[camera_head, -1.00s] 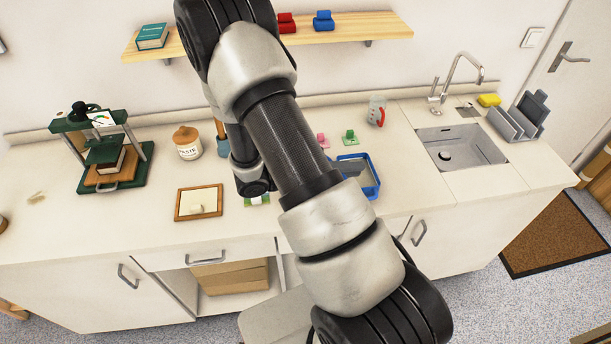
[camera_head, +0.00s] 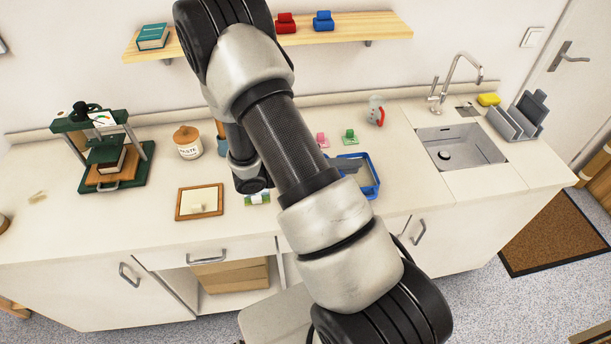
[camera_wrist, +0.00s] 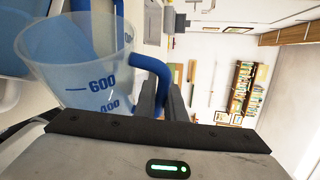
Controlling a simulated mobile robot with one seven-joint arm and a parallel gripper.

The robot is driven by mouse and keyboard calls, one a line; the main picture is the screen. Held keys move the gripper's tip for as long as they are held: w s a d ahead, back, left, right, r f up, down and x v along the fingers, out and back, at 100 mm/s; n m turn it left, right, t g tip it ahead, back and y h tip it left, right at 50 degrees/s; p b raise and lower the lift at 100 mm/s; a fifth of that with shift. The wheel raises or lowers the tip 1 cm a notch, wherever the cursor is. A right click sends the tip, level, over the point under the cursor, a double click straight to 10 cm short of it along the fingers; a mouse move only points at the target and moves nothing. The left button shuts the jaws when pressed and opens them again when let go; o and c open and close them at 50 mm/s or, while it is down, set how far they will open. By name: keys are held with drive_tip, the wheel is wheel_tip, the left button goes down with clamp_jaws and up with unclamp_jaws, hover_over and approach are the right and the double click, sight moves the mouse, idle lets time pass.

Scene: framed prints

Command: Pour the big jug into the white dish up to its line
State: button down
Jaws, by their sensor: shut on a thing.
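A big clear jug (camera_wrist: 80,65) with blue markings, 600 and 400 among them, and a blue handle (camera_wrist: 152,70) fills the left of the wrist view. My gripper (camera_wrist: 163,98) is shut on the jug by its handle. The room behind looks turned sideways against the jug, so the jug appears tilted; how far I cannot tell. I cannot make out liquid in it or coming from it. In the head view my arm hides the gripper and jug. I cannot identify the white dish in either view; my arm covers part of the counter.
A blue tray (camera_head: 374,188) lies right of my arm. A small red-handled jug (camera_head: 375,110) stands behind it, left of the sink (camera_head: 462,148). A framed board (camera_head: 199,214), paste jar (camera_head: 187,148) and green press (camera_head: 139,178) stand left. The front right counter is clear.

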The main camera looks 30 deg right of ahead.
drive_tip(key=s+f+b, duration=0.2)
drive_tip(key=b, duration=0.1)
drive_tip(key=shift+d+f+m, duration=0.25)
drive_tip(key=shift+d+m, duration=0.05)
drive_tip(key=shift+m, duration=0.1)
drive_tip(key=shift+s+d+r+m+t+y, duration=0.15)
drive_tip(key=shift+s+r+m+t+y, duration=0.35)
drive_tip(key=shift+s+m+t, duration=0.15)
drive_tip(key=shift+s+f+m, duration=0.1)
drive_tip(key=shift+s+m, duration=0.05)
drive_tip(key=shift+m, duration=0.2)
drive_tip(key=s+d+f+m+t+y+p, duration=0.1)
drive_tip(key=s+f+m+t+p, duration=0.1)
drive_tip(key=s+f+m+t, duration=0.4)
drive_tip(key=shift+d+f+m+y, duration=0.35)
drive_tip(key=shift+f+m, duration=0.35)
drive_tip(key=shift+f, duration=0.6)
